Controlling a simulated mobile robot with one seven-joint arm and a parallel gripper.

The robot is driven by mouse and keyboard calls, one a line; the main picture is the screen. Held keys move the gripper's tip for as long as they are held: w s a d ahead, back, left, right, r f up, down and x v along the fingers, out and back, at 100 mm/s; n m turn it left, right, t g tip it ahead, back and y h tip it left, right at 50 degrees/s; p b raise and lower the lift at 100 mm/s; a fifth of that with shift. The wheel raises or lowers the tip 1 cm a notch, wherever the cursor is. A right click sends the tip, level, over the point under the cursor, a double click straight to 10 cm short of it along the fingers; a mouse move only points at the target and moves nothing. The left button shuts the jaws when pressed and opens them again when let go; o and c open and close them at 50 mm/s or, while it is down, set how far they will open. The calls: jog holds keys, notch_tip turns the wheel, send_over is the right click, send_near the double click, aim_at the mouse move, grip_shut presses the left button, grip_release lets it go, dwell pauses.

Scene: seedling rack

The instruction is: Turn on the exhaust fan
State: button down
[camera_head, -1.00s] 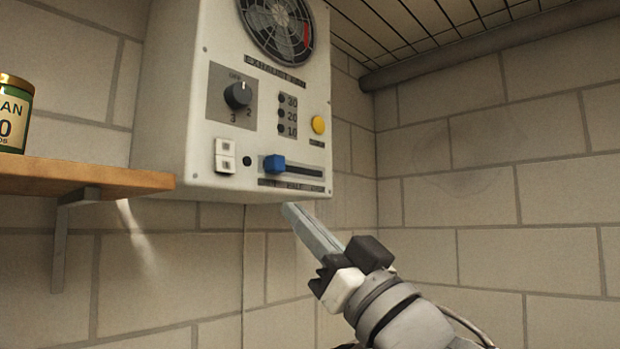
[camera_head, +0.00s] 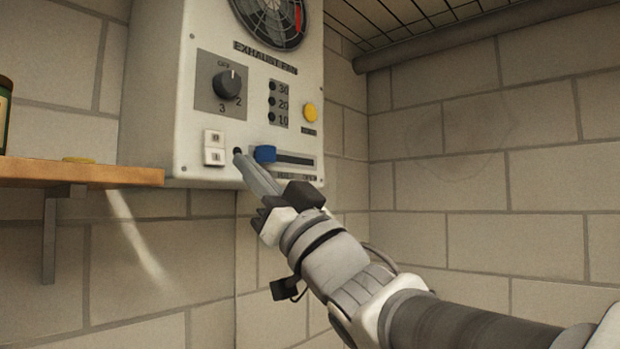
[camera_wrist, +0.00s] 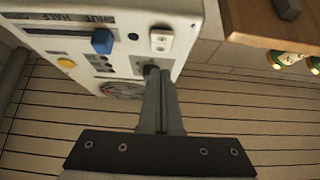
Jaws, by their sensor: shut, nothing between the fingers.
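The exhaust fan unit (camera_head: 185,100) is a white box on the brick wall, with a round fan grille (camera_head: 270,22) at its top. Its face has a black rotary knob (camera_head: 227,84) marked OFF, 2 and 3, a white two-part switch (camera_head: 214,148), a blue slider (camera_head: 265,154) near the left end of its slot, and a yellow button (camera_head: 311,113). My gripper (camera_head: 240,158) is shut and empty, its tips just in front of the lower panel between the white switch and blue slider. In the wrist view the fingertips (camera_wrist: 152,72) overlap the knob area; contact cannot be told.
A wooden shelf (camera_head: 80,174) on a metal bracket juts out left of the unit, with a dark container (camera_head: 5,115) and a flat yellowish lid-like thing (camera_head: 78,160). The wall to the right is bare and clear.

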aim_at(217, 160)
jog(key=shift+w+a+r+p, duration=0.15)
jog(key=shift+w+a+p, duration=0.15)
jog(key=shift+w+a, duration=0.65)
jog(key=shift+w+a+r+p, duration=0.1)
jog(key=shift+w+a+p, duration=0.15)
jog(key=shift+w+a, duration=0.65)
jog(key=shift+s+a, duration=0.15)
jog(key=shift+a+f+b, duration=0.25)
jog(key=shift+f+b, duration=0.05)
jog(key=shift+b, duration=0.4)
jog(key=shift+w+a+r, duration=0.1)
jog(key=shift+w+r, duration=0.1)
jog(key=shift+w, duration=0.1)
jog(key=shift+s, duration=0.1)
